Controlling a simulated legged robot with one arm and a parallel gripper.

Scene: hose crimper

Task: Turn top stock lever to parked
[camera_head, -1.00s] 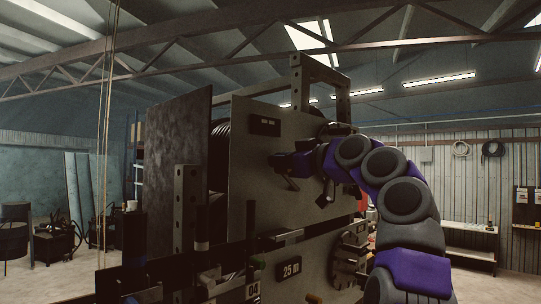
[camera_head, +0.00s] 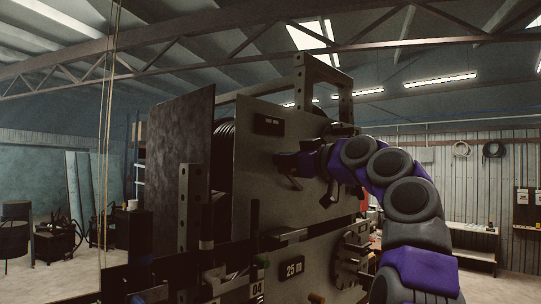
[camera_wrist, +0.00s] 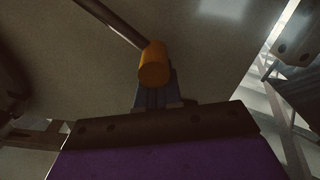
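The lever shows in the wrist view as a dark rod (camera_wrist: 112,24) running from the upper left to an orange cylindrical knob (camera_wrist: 154,66). My gripper (camera_wrist: 155,92) is right at the knob, which covers the fingertips. The fingers look close together, but whether they clamp the knob is unclear. In the head view my gripper (camera_head: 284,161) is against the upper grey panel (camera_head: 262,187) of the reel stand, below its black label (camera_head: 268,125). The lever is mostly hidden there by the gripper.
A lower panel carries a "25 m" sign (camera_head: 291,269) and a round notched dial (camera_head: 352,252). A dark plate (camera_head: 180,150) and a perforated post (camera_head: 189,205) stand left of the panel. A metal frame (camera_head: 322,88) rises above. A bench (camera_head: 470,229) stands at the right wall.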

